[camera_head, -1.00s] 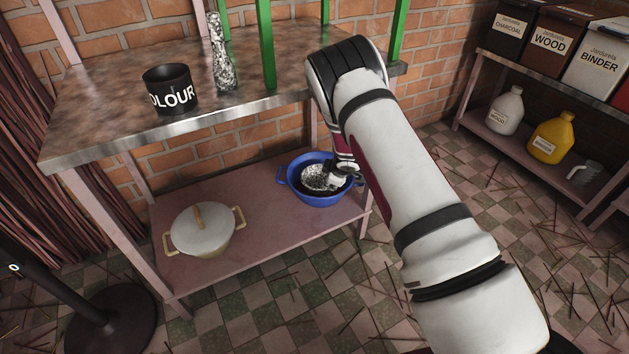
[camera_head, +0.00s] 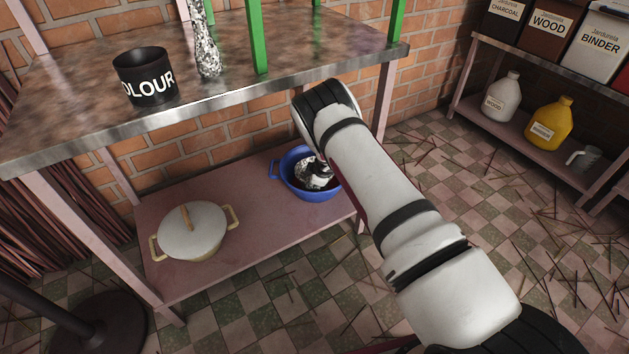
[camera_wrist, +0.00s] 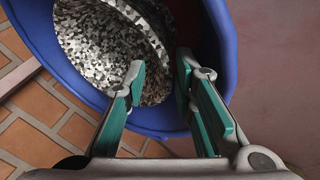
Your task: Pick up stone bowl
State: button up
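The stone bowl is speckled black and white and sits tilted inside a blue basin (camera_head: 316,195) on the lower shelf. It shows in the head view (camera_head: 309,181), partly covered by my arm, and large in the wrist view (camera_wrist: 105,50). The basin's rim curves around it in the wrist view (camera_wrist: 70,80). My gripper (camera_wrist: 162,68) is open, its two green-padded fingers apart. One finger overlaps the bowl's inside and the other is at its outer side, with the bowl's rim between them. I cannot tell whether either finger touches the bowl.
The upper tabletop edge (camera_head: 200,105) overhangs the lower shelf (camera_head: 250,215). A lidded cream pot (camera_head: 193,233) stands left of the basin. A black cup (camera_head: 146,77) and a speckled bottle (camera_head: 204,40) stand above. Shelf posts flank the space. Sticks litter the floor.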

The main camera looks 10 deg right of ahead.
jog(key=b+x, duration=0.2)
jog(key=x, duration=0.2)
jog(key=shift+s+f+b, duration=0.15)
jog(key=shift+f+b, duration=0.05)
jog(key=shift+b, duration=0.1)
jog(key=shift+w+f, duration=0.3)
jog(key=shift+f, duration=0.05)
jog(key=shift+c, duration=0.5)
grip_shut()
jog(key=shift+w+r, duration=0.2)
